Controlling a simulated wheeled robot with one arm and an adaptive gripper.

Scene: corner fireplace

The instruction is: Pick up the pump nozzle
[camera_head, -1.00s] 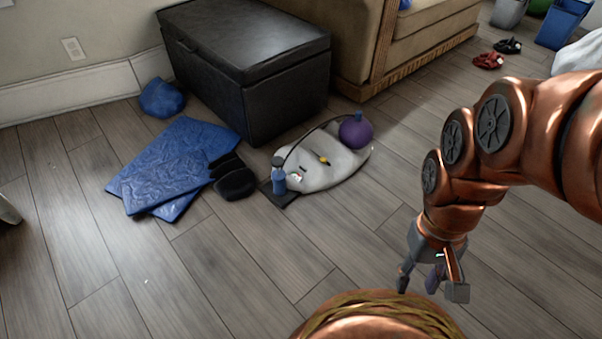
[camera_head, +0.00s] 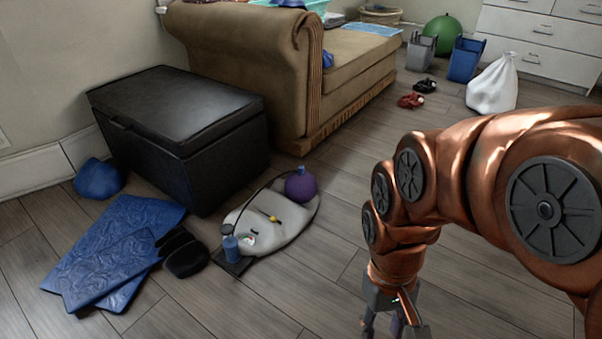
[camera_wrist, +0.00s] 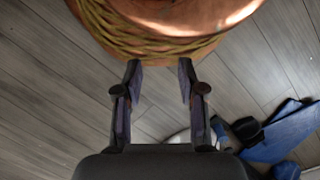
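I cannot tell for sure which thing is the pump nozzle. A small yellow and dark piece (camera_head: 275,218) lies on a pale grey flat bag (camera_head: 262,229) on the floor, and a small white piece with coloured spots (camera_head: 248,239) lies near it. A purple round bottle (camera_head: 301,186) and a blue bottle (camera_head: 231,249) stand at the bag's edges. My gripper (camera_head: 392,322) is over bare floor, to the right of and nearer than the bag, partly cut off by the lower edge. In the wrist view, my gripper (camera_wrist: 160,66) has its fingers apart with nothing between them.
A black storage chest (camera_head: 180,135) stands behind the bag, with a tan sofa (camera_head: 250,60) beyond. Blue mats (camera_head: 110,250), dark soft items (camera_head: 185,256) and a blue bundle (camera_head: 98,178) lie left. Red shoes (camera_head: 411,101) lie farther off. The floor right of the bag is clear.

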